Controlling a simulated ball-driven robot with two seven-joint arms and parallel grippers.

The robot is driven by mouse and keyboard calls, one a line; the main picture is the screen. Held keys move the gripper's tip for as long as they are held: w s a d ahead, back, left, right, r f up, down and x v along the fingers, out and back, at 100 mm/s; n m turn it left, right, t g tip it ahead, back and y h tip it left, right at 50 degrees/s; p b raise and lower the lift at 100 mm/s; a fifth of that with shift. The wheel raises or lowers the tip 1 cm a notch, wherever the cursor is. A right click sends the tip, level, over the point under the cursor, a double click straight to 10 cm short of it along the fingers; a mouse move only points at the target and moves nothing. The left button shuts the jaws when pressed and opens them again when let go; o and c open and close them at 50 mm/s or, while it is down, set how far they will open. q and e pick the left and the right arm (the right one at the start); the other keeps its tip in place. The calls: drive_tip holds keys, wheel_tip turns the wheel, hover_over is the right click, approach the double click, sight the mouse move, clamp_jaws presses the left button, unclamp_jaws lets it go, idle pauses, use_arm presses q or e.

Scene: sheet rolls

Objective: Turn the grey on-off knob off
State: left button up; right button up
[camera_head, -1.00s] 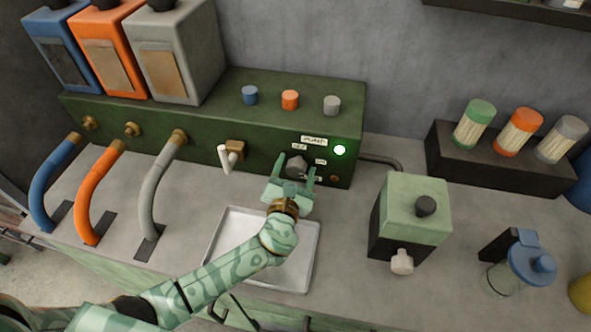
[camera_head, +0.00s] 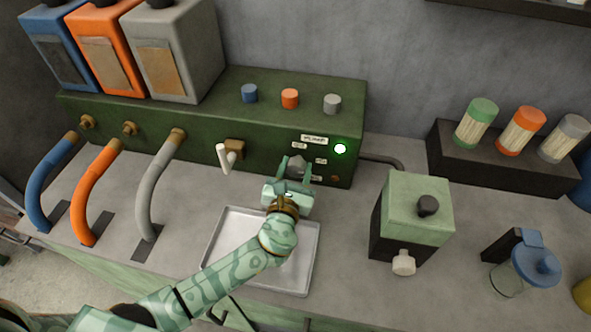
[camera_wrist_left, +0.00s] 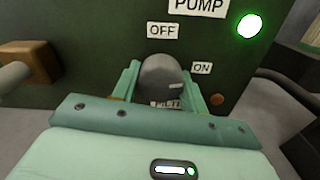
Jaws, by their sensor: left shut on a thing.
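The grey on-off knob (camera_head: 297,162) sits on the front of the green pump panel, under the PUMP label (camera_head: 314,140). My left gripper (camera_head: 295,170) is shut on it, one finger on each side. In the left wrist view the knob (camera_wrist_left: 160,73) has a white mark at its right side, toward the ON label (camera_wrist_left: 202,68). The OFF label (camera_wrist_left: 162,31) is above the knob. A third label (camera_wrist_left: 166,104) below is partly hidden. The round light (camera_head: 340,149) beside the labels glows green. My right gripper is not in view.
A white-handled tap (camera_head: 228,157) sticks out left of the knob. A metal tray (camera_head: 228,217) lies under my left arm. A green-topped box (camera_head: 416,207) stands to the right. Blue, orange and grey small knobs (camera_head: 290,98) sit on the panel's top.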

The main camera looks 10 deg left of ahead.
use_arm(q)
drive_tip(key=n+b, duration=0.1)
drive_tip(key=n, duration=0.1)
drive_tip(key=n+b, duration=0.1)
drive_tip(key=n, duration=0.1)
drive_tip(key=shift+f+n, duration=0.2)
drive_tip(key=shift+n, duration=0.1)
drive_tip(key=n+b, duration=0.1)
drive_tip(key=n, duration=0.2)
drive_tip(key=shift+d+n+b, duration=0.1)
drive_tip(key=shift+n+b, duration=0.3)
drive_tip(key=n+b, duration=0.2)
drive_tip(key=n, duration=0.2)
drive_tip(key=shift+r+n+b, duration=0.15)
drive_tip(key=shift+n+b, duration=0.3)
drive_tip(key=shift+n, duration=1.05)
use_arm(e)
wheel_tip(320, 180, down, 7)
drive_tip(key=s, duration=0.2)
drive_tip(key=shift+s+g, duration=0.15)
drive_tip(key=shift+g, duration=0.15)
use_arm(q)
drive_tip(key=o, duration=1)
drive_tip(key=shift+r, duration=0.1)
